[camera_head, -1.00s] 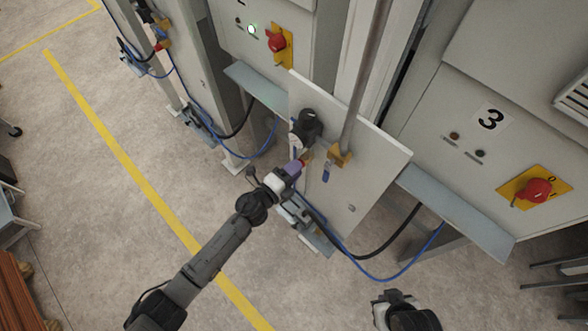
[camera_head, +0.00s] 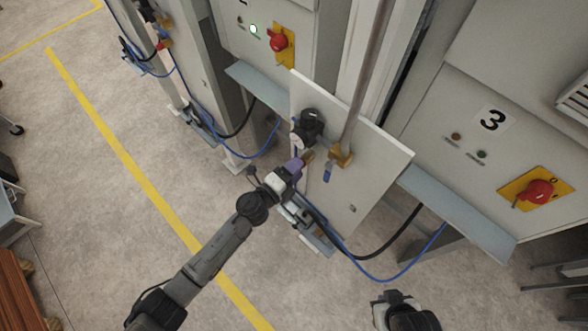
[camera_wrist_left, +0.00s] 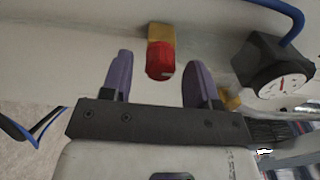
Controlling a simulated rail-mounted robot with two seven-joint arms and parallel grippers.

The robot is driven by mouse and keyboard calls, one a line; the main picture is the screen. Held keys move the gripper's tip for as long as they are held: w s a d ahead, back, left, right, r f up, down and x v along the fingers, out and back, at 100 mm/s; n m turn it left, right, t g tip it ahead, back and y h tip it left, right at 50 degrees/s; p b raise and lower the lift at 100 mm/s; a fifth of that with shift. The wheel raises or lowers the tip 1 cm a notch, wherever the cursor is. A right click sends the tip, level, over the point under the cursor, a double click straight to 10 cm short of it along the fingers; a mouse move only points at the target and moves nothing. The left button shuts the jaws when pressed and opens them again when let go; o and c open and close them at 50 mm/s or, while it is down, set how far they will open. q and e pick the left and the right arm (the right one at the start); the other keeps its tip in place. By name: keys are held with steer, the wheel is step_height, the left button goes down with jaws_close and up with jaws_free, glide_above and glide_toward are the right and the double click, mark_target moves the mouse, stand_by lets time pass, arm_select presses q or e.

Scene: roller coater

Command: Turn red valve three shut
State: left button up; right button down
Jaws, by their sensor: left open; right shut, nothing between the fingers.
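The red valve (camera_wrist_left: 160,60) with its yellow brass body (camera_wrist_left: 160,32) sticks out from the pale panel in the left wrist view. My left gripper (camera_wrist_left: 158,72) is open, with one purple finger on each side of the red handle. Gaps show on both sides, and the gripper is not closed on it. In the head view my left gripper (camera_head: 298,166) is at the panel (camera_head: 365,180) beside the cabinet marked 3 (camera_head: 491,120), and its fingers hide the red handle. My right gripper (camera_head: 390,298) is shut and empty at the bottom, away from the panel.
A black gauge (camera_wrist_left: 272,70) sits right of the valve in the left wrist view. Blue and black hoses hang below. Open floor (camera_head: 80,210) lies to the left.

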arm_select(q)
steer(key=v, duration=1.4)
steer(key=shift+b, duration=0.4)
steer(key=shift+w, duration=0.15)
